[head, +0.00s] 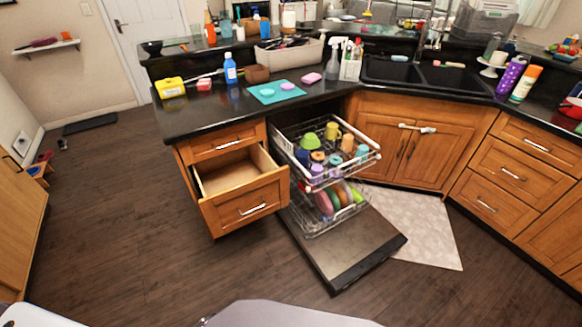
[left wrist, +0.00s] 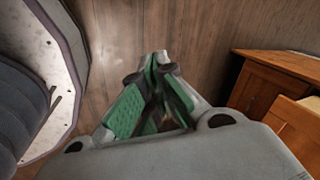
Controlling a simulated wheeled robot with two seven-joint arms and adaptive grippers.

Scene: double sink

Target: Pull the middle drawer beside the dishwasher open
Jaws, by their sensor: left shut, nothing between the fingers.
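The wooden drawer cabinet (head: 218,140) stands left of the open dishwasher (head: 345,255) in the head view. Its top drawer is shut. The middle drawer (head: 245,205) below it stands far out, with its bare, empty inside showing and a metal handle (head: 252,209) on its front. What lies under it is hidden. In the left wrist view my left gripper (left wrist: 159,66), with green finger pads, is shut and empty. It is apart from the wooden cabinet (left wrist: 285,72) and the pulled-out drawer (left wrist: 302,125) at the right edge. My right gripper is in neither view.
The dishwasher door is down, and its loaded racks (head: 325,150) are out, right beside the drawer. A pale mat (head: 425,225) lies in front of the sink cabinet (head: 420,140). The dark floor (head: 120,220) left of the drawer is clear. The counter above holds bottles and sponges.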

